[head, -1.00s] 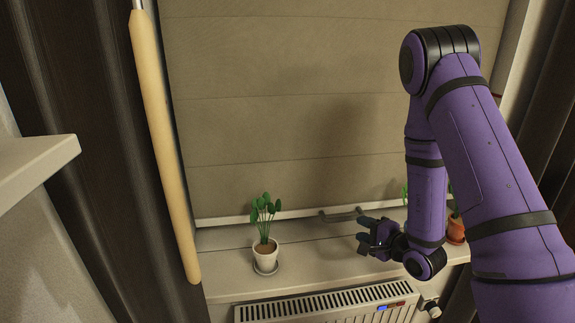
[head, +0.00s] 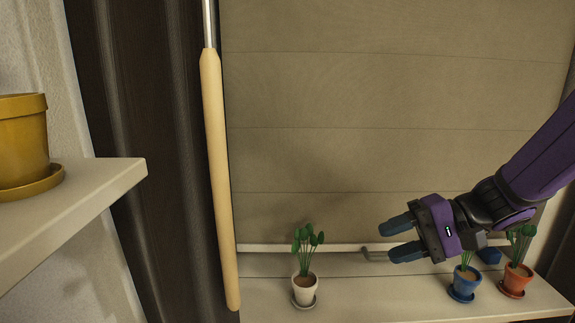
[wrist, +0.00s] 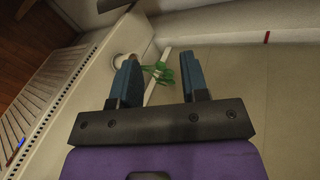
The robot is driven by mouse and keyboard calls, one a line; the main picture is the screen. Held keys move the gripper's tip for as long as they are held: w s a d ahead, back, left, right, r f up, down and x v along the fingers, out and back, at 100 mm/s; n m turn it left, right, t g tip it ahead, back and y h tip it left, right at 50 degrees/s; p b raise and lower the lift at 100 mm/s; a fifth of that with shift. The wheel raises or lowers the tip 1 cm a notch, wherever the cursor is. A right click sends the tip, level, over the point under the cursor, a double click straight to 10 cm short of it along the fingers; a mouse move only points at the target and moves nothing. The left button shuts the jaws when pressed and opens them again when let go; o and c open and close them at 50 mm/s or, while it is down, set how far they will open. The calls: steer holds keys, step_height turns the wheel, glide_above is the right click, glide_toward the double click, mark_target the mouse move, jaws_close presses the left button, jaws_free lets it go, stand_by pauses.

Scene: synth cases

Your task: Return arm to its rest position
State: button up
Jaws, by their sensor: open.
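My gripper (head: 396,236) is at the right of the head view, in front of the blind and above the sill. Its two blue-grey fingers point left, spread apart with nothing between them. My purple forearm reaches in from the right edge. In the wrist view the open fingers (wrist: 157,78) show from behind, with the white-potted plant (wrist: 162,72) beyond them.
The white-potted plant (head: 304,288) stands on the sill (head: 375,300), left of my gripper. A blue pot (head: 464,283) and an orange pot (head: 515,280) stand below my wrist. A shelf (head: 90,205) with a yellow pot (head: 22,140) juts in at left. A wooden rod (head: 219,180) hangs beside the blind (head: 380,110).

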steer(key=s+d+r+n+t+h, duration=0.3)
steer(key=s+d+r+h, duration=0.6)
steer(key=s+d+h, duration=0.3)
steer(key=shift+r+t+h, duration=0.25)
steer(key=shift+t+h, duration=0.35)
steer(key=shift+t, duration=0.3)
